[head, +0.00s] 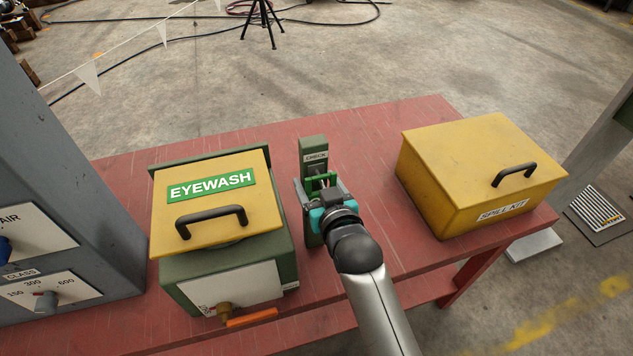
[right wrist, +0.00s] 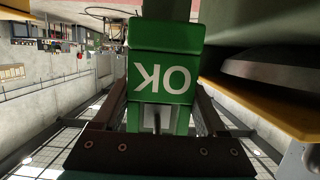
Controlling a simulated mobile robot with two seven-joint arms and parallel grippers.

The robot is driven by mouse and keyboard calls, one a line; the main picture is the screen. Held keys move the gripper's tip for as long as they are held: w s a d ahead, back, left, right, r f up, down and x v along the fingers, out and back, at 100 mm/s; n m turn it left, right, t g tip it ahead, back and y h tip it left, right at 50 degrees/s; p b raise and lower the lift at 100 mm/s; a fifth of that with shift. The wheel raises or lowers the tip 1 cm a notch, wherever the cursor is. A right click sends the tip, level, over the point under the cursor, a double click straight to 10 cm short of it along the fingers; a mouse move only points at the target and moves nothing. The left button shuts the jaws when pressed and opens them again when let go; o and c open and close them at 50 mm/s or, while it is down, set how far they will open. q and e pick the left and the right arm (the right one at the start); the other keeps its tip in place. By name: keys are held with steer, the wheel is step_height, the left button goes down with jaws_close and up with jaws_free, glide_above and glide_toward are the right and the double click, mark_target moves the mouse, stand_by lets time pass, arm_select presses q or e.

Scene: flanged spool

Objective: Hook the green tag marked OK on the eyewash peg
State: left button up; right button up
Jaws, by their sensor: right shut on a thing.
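The green tag (right wrist: 165,70) shows its white OK upside down in the right wrist view, between my fingers. In the head view the tag (head: 320,181) is a small green piece in front of the post labelled CHECK (head: 314,153). My right gripper (head: 320,188) is shut on the tag, just right of the eyewash unit (head: 222,200) with its yellow lid. A thin dark bar shows in the tag's pale opening in the wrist view; I cannot tell whether it is a peg. The eyewash peg is not clearly visible. My left gripper is out of view.
A yellow spill kit box (head: 478,173) stands on the red table (head: 380,120) at right. A grey cabinet (head: 60,190) stands at left. An orange-handled valve (head: 250,318) projects from the eyewash unit's front. Bare tabletop lies between the post and the spill kit.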

steer(key=o, duration=1.3)
steer(key=shift+c, duration=0.2)
steer(key=v, duration=1.5)
steer(key=shift+s, duration=0.15)
